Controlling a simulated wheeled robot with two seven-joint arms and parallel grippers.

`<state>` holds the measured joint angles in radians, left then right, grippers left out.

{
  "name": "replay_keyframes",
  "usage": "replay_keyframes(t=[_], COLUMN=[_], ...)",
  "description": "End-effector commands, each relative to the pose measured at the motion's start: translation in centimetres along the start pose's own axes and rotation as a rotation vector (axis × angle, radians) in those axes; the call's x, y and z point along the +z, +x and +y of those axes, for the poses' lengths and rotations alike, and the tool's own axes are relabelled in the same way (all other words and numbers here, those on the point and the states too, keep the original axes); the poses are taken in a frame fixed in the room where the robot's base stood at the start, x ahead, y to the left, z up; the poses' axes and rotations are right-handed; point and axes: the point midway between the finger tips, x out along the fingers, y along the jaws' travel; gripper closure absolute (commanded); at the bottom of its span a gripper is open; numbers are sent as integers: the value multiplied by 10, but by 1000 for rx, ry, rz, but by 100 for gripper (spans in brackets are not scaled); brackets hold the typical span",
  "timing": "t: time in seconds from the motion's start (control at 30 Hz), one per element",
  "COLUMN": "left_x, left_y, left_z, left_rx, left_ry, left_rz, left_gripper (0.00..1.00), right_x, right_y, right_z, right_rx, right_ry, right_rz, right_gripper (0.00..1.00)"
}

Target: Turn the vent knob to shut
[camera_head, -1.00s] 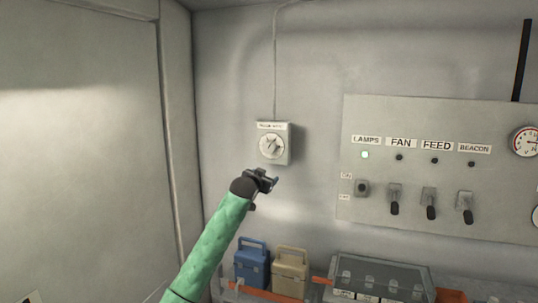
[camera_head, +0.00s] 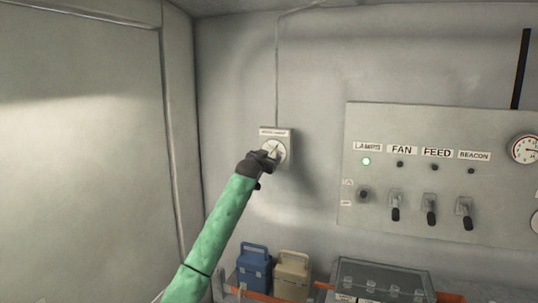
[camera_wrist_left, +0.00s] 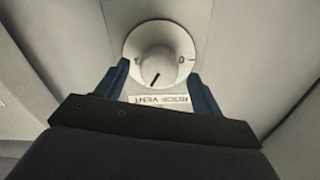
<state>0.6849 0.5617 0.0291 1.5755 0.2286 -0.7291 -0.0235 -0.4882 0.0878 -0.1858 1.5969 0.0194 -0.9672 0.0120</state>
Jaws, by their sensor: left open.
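The vent knob (camera_head: 275,150) is a round white dial on a small light box on the back wall. In the left wrist view the knob (camera_wrist_left: 157,58) shows close up, with a dark pointer line, marks around its rim and a "ROOF VENT" label (camera_wrist_left: 160,99) that reads upside down. My left gripper (camera_head: 268,157) is at the knob's lower left in the head view and hides part of it. In the wrist view the two fingers of my left gripper (camera_wrist_left: 160,82) are apart, one to each side of the dial, with nothing gripped. I cannot tell whether they touch it.
A switch panel (camera_head: 400,125) with LAMPS, FAN, FEED and BEACON labels is on the wall at right. A blue case (camera_head: 254,270), a tan case (camera_head: 292,277) and a clear-lidded box (camera_head: 380,277) stand below.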

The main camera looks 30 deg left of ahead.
Motion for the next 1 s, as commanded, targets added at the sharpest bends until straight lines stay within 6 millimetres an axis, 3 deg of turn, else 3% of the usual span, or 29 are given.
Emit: replay_keyframes(t=[0.47, 0.7, 1.0], left_x=[0, 0, 0], left_y=[11, 11, 11], left_z=[1, 1, 1], left_rx=[1, 1, 1], left_ry=[1, 1, -25], left_rz=[1, 0, 0], left_gripper=[33, 76, 77], right_x=[4, 4, 5], right_y=[11, 10, 11], right_z=[2, 1, 1], right_rx=[3, 3, 2], right_ry=[-2, -2, -2], right_rz=[6, 6, 3], right_gripper=[100, 100, 100])
